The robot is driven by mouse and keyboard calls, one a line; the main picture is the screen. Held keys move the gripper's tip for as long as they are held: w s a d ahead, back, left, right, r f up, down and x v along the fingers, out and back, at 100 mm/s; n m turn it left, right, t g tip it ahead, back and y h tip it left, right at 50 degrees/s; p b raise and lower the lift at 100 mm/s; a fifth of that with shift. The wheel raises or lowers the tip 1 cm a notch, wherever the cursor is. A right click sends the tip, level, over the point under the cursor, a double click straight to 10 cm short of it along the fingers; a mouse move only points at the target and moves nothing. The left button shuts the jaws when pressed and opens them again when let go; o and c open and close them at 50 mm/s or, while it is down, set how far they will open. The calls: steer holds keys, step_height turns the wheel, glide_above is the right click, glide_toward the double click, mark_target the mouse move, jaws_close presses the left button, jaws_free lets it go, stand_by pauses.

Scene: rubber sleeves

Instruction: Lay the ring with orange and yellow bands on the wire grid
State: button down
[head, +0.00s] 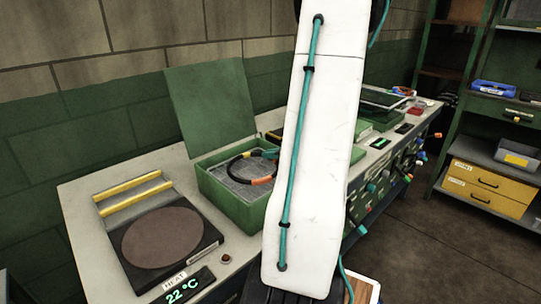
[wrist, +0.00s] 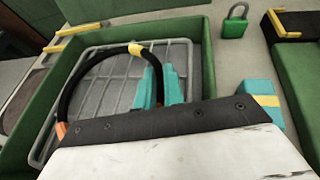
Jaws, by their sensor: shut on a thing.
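The black ring (head: 232,163) with coloured bands is inside the open green box (head: 226,211) in the head view. In the wrist view the ring (wrist: 94,62) shows a yellow band at its far side and orange at its near left. The grey wire grid (wrist: 190,60) lies in the box under the ring. I cannot tell whether the ring touches it. My white arm link hides the box's right part in the head view.
The box's green lid (head: 210,105) stands open at the back. A hot plate (head: 163,240) reading 22 °C is left of the box. A green padlock (wrist: 235,24) and a teal block with a yellow band (wrist: 260,98) lie right of the box.

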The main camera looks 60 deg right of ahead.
steer(key=c, duration=1.5)
jaws_free()
steer(key=v, duration=1.2)
steer(key=shift+r, duration=0.1)
steer(key=w+a+r+n+g+y, duration=0.2)
steer(key=w+a+n+g+y, duration=0.15)
steer(key=a+n, duration=0.35)
steer(key=w+a+r+n+g+y, duration=0.15)
steer(key=w+a+n, duration=0.3)
steer(key=a, duration=0.55)
steer(key=w+a+r+n+g+y, duration=0.1)
steer(key=w+a+n+g+y, duration=0.3)
steer(key=a, duration=0.4)
steer(key=s+a+r+n+g+h, duration=0.1)
steer(key=s+a+n+h, duration=0.3)
steer(key=a+n, duration=0.4)
steer(key=s+a+r+n+g+h, duration=0.2)
steer(key=s+a+n+h, duration=0.2)
steer(key=a+n, duration=0.4)
steer(key=s+n, duration=0.1)
steer(key=n, duration=0.4)
steer(key=shift+a+r, duration=0.15)
steer(key=shift+a, duration=0.15)
